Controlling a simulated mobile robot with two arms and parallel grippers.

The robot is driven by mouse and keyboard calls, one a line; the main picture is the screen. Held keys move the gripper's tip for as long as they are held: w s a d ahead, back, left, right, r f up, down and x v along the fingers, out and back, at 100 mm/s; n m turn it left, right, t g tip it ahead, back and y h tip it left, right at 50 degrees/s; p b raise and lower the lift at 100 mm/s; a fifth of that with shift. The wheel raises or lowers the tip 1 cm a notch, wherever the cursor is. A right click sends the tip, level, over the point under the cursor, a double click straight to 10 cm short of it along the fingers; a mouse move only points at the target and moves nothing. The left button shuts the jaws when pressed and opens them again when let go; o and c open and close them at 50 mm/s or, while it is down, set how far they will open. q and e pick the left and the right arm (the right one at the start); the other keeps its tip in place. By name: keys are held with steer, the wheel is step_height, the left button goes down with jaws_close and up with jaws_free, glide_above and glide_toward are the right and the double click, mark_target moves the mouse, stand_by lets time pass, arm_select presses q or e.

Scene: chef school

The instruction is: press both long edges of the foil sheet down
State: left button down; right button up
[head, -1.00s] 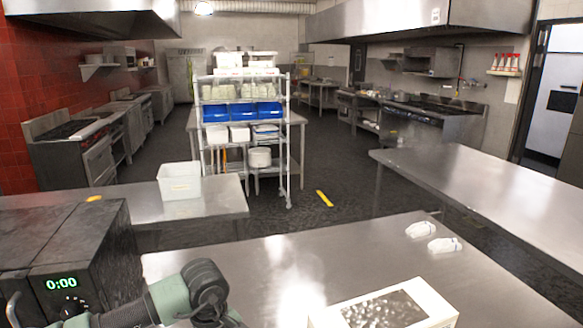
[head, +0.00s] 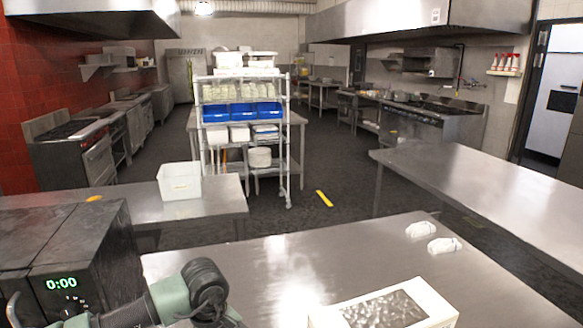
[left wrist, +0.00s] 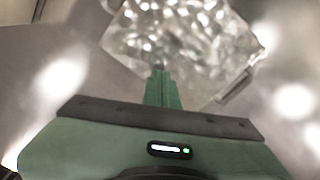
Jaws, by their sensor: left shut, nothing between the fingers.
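The foil sheet (head: 385,310) is crinkled, silver and shiny. It shows at the bottom of the head view, framed by the pale rim of a white box-like container (head: 440,308) on the steel table. The lower part of both is cut off. In the left wrist view the foil sheet (left wrist: 190,35) fills the top middle. My left gripper (left wrist: 160,75) is shut and empty, its green fingertips overlapping the near part of the foil in the picture. I cannot tell whether they touch it. In the head view only my left arm shows, at the bottom left. My right gripper is in neither view.
Two small white objects (head: 433,238) lie at the table's far right. A dark oven-like appliance (head: 75,255) with a 0:00 display stands at the left. The steel tabletop (head: 250,265) is otherwise mostly clear. Another steel table (head: 480,190) stands to the right.

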arm_select(q)
steer(key=shift+f+b, duration=0.85)
steer(key=shift+b, duration=0.05)
stand_by(0.6)
steer(key=shift+s+f+b, duration=0.15)
steer(key=shift+b, duration=0.25)
stand_by(1.9)
steer(key=shift+r+p, duration=0.35)
steer(key=shift+r, duration=0.6)
steer(key=shift+r+p, duration=0.9)
steer(key=shift+r, duration=1.8)
steer(key=shift+f, duration=0.1)
